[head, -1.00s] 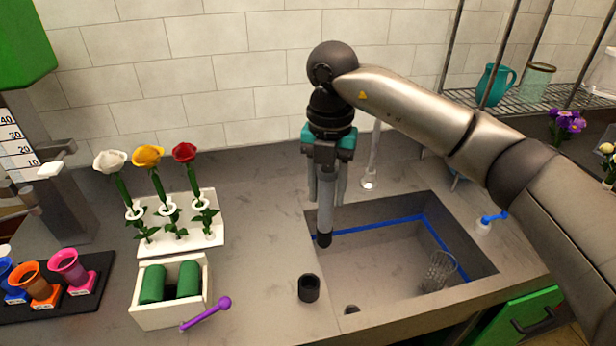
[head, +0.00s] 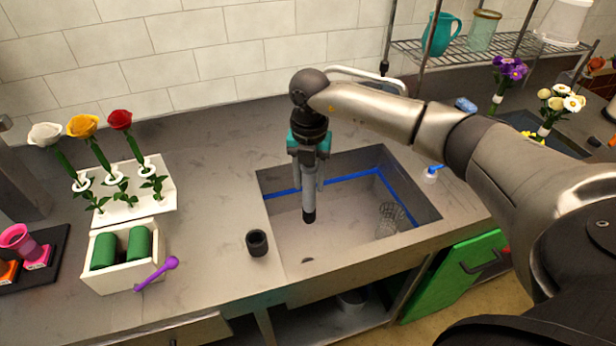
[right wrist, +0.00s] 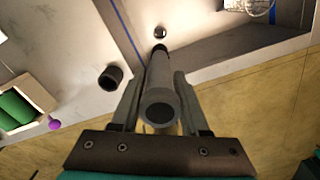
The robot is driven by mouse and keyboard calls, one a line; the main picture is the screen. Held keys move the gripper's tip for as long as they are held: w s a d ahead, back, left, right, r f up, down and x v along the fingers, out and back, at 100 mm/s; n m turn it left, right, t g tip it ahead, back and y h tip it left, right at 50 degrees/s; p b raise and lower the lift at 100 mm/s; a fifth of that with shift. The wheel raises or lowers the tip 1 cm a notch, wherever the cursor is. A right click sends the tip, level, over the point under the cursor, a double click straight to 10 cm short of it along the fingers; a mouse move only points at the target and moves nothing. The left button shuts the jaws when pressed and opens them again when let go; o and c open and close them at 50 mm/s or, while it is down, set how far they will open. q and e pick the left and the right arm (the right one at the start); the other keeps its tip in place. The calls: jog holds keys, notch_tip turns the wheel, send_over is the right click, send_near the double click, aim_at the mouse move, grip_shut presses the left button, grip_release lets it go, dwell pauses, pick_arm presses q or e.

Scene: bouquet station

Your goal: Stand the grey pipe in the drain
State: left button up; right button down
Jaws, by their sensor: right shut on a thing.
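The grey pipe (head: 309,203) hangs roughly upright over the sink, its lower end black. My right gripper (head: 309,181) is shut on its upper part, with one finger on each side. In the right wrist view the pipe (right wrist: 160,106) points away from the camera between the fingers, its hollow near end showing. The drain (head: 307,260) is a small dark round hole in the sink floor near the front left. In the head view the pipe's black end is above the drain and apart from it. The drain (right wrist: 160,32) shows just beyond the pipe's far end. My left gripper is not in view.
A black cup (head: 257,243) stands on the counter just left of the sink (head: 345,233). A wire basket (head: 388,219) is at the sink's right side. A white box with green blocks (head: 124,282), a purple tool (head: 157,273) and a flower stand (head: 131,211) are further left.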

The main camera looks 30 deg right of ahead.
aim_at(309, 200)
jog(key=shift+f+b, duration=2.5)
jog(key=shift+f, duration=0.75)
notch_tip(309, 200, down, 16)
jog(key=b, duration=1.3)
jog(key=shift+f, duration=0.25)
